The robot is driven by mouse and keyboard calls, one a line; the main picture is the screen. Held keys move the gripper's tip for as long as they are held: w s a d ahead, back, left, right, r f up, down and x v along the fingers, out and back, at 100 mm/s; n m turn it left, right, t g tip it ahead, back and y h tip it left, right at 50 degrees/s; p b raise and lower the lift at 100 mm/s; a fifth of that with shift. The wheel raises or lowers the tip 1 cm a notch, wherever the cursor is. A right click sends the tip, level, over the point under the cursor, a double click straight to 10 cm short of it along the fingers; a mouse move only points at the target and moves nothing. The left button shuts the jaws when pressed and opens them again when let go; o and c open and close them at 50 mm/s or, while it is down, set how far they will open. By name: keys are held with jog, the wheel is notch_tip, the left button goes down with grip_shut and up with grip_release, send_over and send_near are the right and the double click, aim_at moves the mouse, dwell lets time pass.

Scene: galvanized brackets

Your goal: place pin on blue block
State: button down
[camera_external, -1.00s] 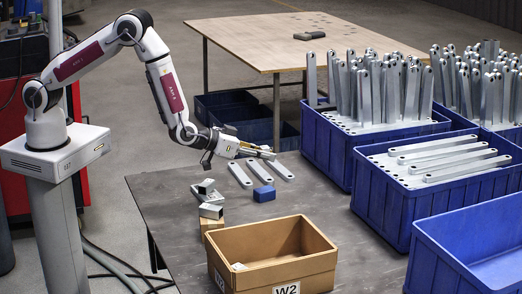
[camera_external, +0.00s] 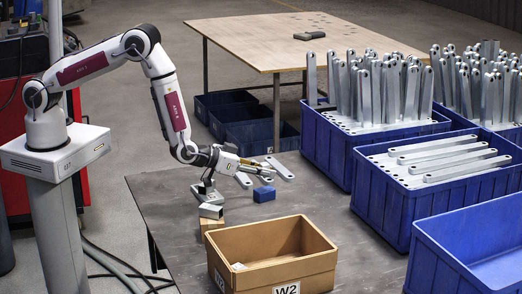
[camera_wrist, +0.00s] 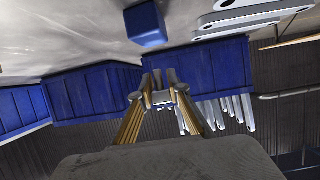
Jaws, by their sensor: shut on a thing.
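The blue block (camera_external: 264,194) sits on the grey table. It also shows at the top of the wrist view (camera_wrist: 146,24). My gripper (camera_external: 272,173), with brass-coloured fingers, hangs above and just behind the block in the external view, pointing right. In the wrist view my gripper (camera_wrist: 161,98) has its fingertips close together around a small pale metal piece, seemingly the pin (camera_wrist: 161,97). Most of the pin is hidden by the fingertips, so its tilt cannot be told. The pin is apart from the block.
Flat metal links (camera_external: 280,168) lie behind the block, partly covered by my gripper. Small metal parts (camera_external: 211,211) stand at left near a wooden block (camera_external: 211,224). An open cardboard box (camera_external: 323,262) is in front. Blue bins (camera_external: 380,209) with brackets stand at right.

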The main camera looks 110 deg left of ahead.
aim_at(264, 189)
jog(key=shift+f, duration=1.75)
jog(key=shift+f, duration=0.15)
jog(key=c, duration=1.9)
grip_release()
jog(key=shift+s+d+r, duration=0.1)
jog(key=shift+r, duration=0.1)
jog(key=v, duration=1.1)
jog(key=shift+s+d, duration=0.25)
jog(key=shift+s, duration=0.05)
jog(key=shift+r, duration=0.1)
